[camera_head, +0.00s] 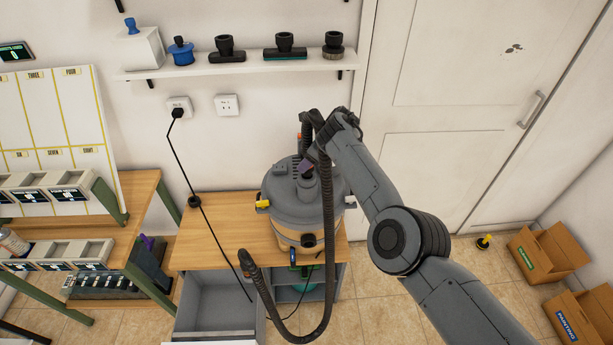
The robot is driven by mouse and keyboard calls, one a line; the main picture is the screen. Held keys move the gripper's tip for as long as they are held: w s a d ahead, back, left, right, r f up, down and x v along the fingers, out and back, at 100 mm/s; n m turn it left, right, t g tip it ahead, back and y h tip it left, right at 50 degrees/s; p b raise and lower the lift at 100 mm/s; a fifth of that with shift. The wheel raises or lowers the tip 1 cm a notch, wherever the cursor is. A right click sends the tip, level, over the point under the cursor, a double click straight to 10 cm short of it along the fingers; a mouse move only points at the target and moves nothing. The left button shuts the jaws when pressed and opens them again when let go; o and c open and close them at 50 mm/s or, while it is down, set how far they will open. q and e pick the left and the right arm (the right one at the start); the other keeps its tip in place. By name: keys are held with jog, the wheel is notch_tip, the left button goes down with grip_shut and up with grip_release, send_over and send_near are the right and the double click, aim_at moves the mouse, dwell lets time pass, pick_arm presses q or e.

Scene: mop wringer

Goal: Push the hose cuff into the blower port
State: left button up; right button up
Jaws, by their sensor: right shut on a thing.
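A grey drum vacuum (303,200) stands on a wooden-topped cabinet. A dark round opening (308,241) shows low on its front; I cannot tell whether it is the blower port. The black hose (329,225) loops up past my right gripper (307,166) and down in front of the cabinet. Its free lower end (245,262) points up left of the vacuum. My right gripper is above the vacuum's lid, shut at the hose's upper end, where the cuff seems to be. The cuff's edge and its contact with the lid are largely hidden. My left gripper is out of view.
A wall shelf (235,70) with nozzles runs behind the cabinet. A black cord (183,170) hangs from a wall socket to the cabinet. An open drawer (218,308) juts out at front left. Cardboard boxes (548,253) stand at right; floor between is mostly clear.

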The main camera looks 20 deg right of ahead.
jog(key=shift+f+b, duration=0.45)
jog(key=shift+f, duration=0.25)
jog(key=shift+f+b, duration=0.4)
jog(key=shift+f, duration=0.15)
jog(key=shift+f, duration=0.15)
dwell(0.5)
jog(key=o, duration=1.4)
